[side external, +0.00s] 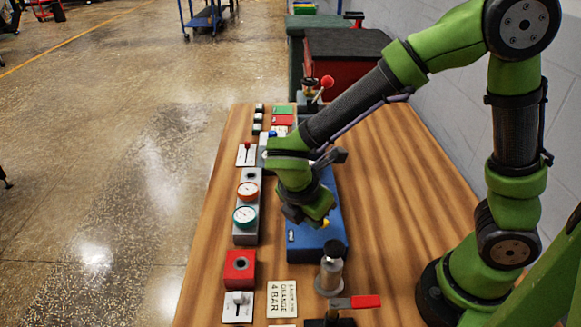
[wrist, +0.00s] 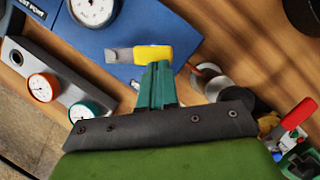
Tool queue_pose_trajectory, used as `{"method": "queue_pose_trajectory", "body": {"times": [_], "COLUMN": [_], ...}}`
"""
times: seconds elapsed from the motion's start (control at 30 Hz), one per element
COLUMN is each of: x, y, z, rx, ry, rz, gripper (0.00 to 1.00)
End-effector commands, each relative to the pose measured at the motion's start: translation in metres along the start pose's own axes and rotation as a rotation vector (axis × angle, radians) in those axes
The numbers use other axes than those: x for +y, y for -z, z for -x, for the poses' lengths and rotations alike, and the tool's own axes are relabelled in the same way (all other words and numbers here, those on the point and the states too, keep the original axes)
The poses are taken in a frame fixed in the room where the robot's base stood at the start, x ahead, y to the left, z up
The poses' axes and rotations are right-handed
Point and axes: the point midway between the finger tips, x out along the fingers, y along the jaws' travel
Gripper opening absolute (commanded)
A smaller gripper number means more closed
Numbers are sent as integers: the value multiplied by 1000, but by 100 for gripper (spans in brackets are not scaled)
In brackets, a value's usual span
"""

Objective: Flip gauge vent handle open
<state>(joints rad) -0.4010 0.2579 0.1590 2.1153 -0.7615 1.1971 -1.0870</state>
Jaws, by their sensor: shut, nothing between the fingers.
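A red-handled valve (side external: 364,301) and a grey cylinder with a black top (side external: 331,268) stand at the near end of the wooden bench. A grey block with an orange gauge (side external: 248,189) and a teal gauge (side external: 245,215) stands left. The bench's right side (side external: 390,190) is clear.

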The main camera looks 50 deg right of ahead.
Motion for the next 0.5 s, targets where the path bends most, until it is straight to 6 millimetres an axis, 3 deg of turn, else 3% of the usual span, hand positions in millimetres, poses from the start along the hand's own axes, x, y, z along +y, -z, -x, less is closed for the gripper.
{"method": "queue_pose_trajectory", "body": {"times": [0.5], "x": [-9], "y": [-19], "z": [-8], "rx": [-1], "ry": [-120], "rz": [303], "gripper": [0]}}
